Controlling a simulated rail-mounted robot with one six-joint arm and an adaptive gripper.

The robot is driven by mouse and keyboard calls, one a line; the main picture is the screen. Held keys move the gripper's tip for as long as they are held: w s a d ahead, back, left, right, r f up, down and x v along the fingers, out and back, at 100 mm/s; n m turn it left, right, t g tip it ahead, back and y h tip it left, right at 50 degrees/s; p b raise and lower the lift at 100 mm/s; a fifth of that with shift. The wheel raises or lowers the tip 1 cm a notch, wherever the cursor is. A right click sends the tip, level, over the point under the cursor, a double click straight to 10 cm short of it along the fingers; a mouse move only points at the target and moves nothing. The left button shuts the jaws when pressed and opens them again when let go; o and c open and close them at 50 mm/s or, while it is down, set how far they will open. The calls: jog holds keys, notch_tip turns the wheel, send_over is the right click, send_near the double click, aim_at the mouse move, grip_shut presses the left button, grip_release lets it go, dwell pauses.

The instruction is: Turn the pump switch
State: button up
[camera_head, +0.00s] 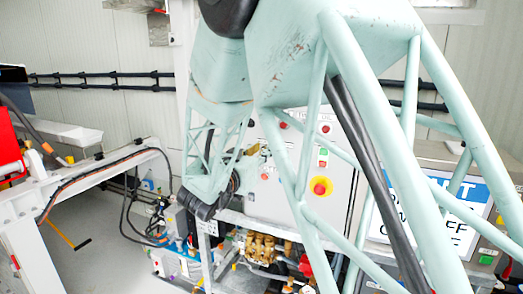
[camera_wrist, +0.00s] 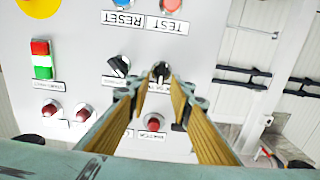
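In the wrist view, where labels read upside down, a grey control panel (camera_wrist: 205,50) carries two black rotary switches. One switch (camera_wrist: 161,71) sits between the tips of my gripper (camera_wrist: 160,82), whose yellow-padded fingers stand apart. I cannot tell whether the fingers touch it. The other switch (camera_wrist: 119,66) is just left of the left fingertip, its knob tilted. The labels below both are partly covered or too small to read, so I cannot tell which is the pump switch. In the head view the cabinet (camera_head: 268,200) is partly behind my arm, and I cannot make out my gripper.
The panel also has a green-and-red button block (camera_wrist: 41,60), TEST (camera_wrist: 170,6) and RESET (camera_wrist: 123,3) buttons, and red lamps (camera_wrist: 153,124) near my fingers. In the head view, brass pump parts (camera_head: 262,247) sit below the cabinet, with a white beam (camera_head: 90,180) left.

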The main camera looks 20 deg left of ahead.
jog(key=shift+w, duration=0.1)
grip_shut()
jog(key=shift+n+p, duration=0.4)
jog(key=n+p, duration=0.1)
jog(key=n, duration=0.1)
jog(key=n+p, duration=0.2)
jog(key=shift+a, duration=0.3)
jog(key=shift+a+f+n+p, duration=0.1)
jog(key=shift+a+n+p, duration=0.05)
jog(key=shift+n+p, duration=0.7)
jog(key=shift+a+f+n+p, duration=0.1)
jog(key=shift+n+p, duration=0.55)
jog(key=shift+n, duration=0.4)
